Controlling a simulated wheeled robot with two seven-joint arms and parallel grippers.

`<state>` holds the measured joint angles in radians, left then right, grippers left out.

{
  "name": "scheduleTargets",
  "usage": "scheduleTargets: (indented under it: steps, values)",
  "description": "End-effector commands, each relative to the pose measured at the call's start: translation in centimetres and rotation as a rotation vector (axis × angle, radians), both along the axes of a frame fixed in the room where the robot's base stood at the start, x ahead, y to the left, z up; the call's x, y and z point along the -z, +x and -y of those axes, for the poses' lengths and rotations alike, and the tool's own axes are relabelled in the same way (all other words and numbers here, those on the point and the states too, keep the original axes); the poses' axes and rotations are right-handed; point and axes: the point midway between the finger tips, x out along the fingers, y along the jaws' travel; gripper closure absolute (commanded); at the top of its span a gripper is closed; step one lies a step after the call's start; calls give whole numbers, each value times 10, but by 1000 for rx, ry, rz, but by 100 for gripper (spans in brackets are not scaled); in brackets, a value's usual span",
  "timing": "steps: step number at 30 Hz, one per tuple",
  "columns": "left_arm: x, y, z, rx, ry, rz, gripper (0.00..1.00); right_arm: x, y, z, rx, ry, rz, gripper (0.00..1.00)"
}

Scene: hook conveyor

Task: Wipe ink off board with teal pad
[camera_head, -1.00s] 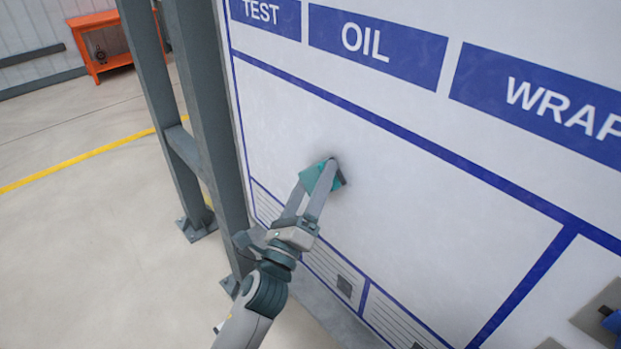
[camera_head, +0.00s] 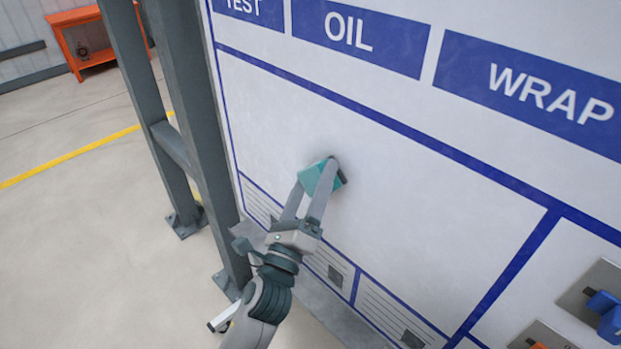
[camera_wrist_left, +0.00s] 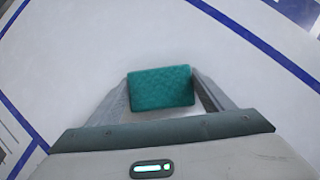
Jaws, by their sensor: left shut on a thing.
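The white board (camera_head: 420,200) with blue lines fills the right of the head view. My left gripper (camera_head: 322,172) is shut on the teal pad (camera_head: 312,177) at the board's left panel. The pad also shows between the fingers in the left wrist view (camera_wrist_left: 161,88). The pad is at or very close to the board face; I cannot tell whether it touches. No clear ink mark shows on the panel around it; the patch behind the pad is hidden. My right gripper is not in view.
Blue labels TEST, OIL and WRAP (camera_head: 530,88) run along the board's top. Grey steel posts (camera_head: 185,120) stand at its left edge. An orange bench (camera_head: 85,40) stands far back on open floor.

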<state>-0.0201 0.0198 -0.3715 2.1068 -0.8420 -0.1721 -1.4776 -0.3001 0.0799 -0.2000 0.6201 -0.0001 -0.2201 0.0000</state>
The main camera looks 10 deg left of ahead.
Motion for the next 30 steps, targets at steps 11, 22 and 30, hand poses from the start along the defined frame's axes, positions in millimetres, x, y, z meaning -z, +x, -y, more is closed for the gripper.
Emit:
scheduleTargets:
  steps: [11, 22, 30]
  values:
    - [0, -3, 5, 0, -1, -1, 44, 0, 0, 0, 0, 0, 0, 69]
    - [0, -17, 26, 0, -1, 0, 44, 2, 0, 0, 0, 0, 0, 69]
    - [0, -19, 30, 2, 0, 0, 44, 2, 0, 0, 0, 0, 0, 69]
